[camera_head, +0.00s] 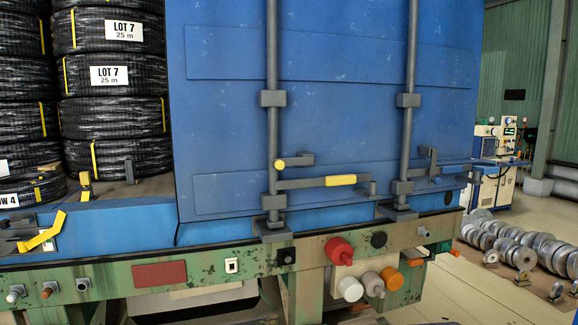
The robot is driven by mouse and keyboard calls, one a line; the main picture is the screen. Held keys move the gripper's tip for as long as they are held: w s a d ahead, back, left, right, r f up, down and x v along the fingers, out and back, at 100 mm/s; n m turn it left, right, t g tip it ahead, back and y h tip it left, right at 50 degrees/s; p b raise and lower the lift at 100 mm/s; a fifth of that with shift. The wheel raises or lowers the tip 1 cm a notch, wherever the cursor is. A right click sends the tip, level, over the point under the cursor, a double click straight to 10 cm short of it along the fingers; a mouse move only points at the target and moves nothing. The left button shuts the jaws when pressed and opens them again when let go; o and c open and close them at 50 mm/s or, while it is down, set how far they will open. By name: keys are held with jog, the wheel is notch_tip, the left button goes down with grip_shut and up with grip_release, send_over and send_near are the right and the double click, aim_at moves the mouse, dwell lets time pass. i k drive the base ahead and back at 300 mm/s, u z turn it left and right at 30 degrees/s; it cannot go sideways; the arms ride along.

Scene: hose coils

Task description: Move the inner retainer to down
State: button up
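The large blue door panel (330,118) fills the middle of the view, with two vertical grey locking bars on it. On the left bar (272,120), a grey handle with a yellow grip (340,181) lies level, its right end at a small grey catch (371,187). Just above it, a short grey piece (302,159) with a yellow round end (280,164) also lies about level. The right bar (410,70) has a similar grey handle and catch. No part is labelled as the inner retainer, so I cannot tell which it is. My gripper is not in view.
Stacked black hose coils (110,75) with LOT 7 labels stand on the bed at left. A yellow lever (42,234) sits at the left edge. Red, white and orange fittings line the green frame (150,272) below. Metal discs (520,250) lie on the floor at right.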

aim_at(279, 164)
jog(key=i, duration=0.85)
jog(key=u, duration=0.05)
